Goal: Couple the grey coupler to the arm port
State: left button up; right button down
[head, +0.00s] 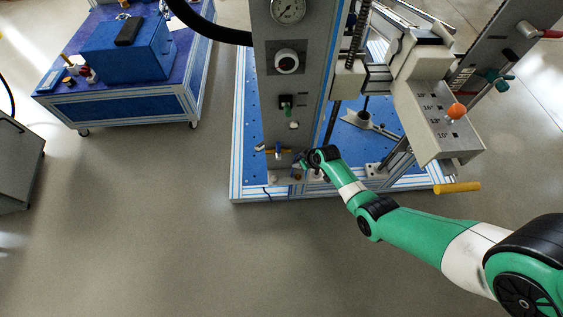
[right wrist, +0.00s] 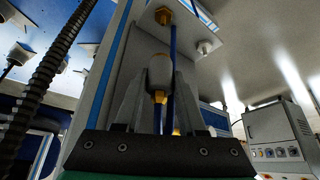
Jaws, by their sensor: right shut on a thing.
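My right arm reaches in from the right in the head view. Its gripper (head: 301,166) is at the foot of the grey panel, small and partly hidden by the wrist. A blue hose (right wrist: 172,45) runs just behind the coupler. A brass fitting (right wrist: 163,16) on the panel lies beyond the coupler, apart from it; I cannot tell whether it is the arm port. My left gripper is not in view.
The grey panel (head: 285,110) carries a gauge (head: 288,10), a dial and brass fittings (head: 278,150). A white knob (right wrist: 205,47) sits near the brass fitting. A test rig with a sloped grey box (head: 440,115) stands right. The floor in front is clear.

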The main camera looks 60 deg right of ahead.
jog(key=shift+s+a+f, duration=0.1)
notch_tip(320, 180, down, 6)
jog(key=b, duration=0.5)
jog(key=shift+b, duration=0.3)
jog(key=shift+f+b, duration=1.35)
dwell(1.2)
jog(key=shift+c, duration=2.1)
grip_release()
jog(key=p+v, duration=1.1)
jog(key=shift+r, duration=0.35)
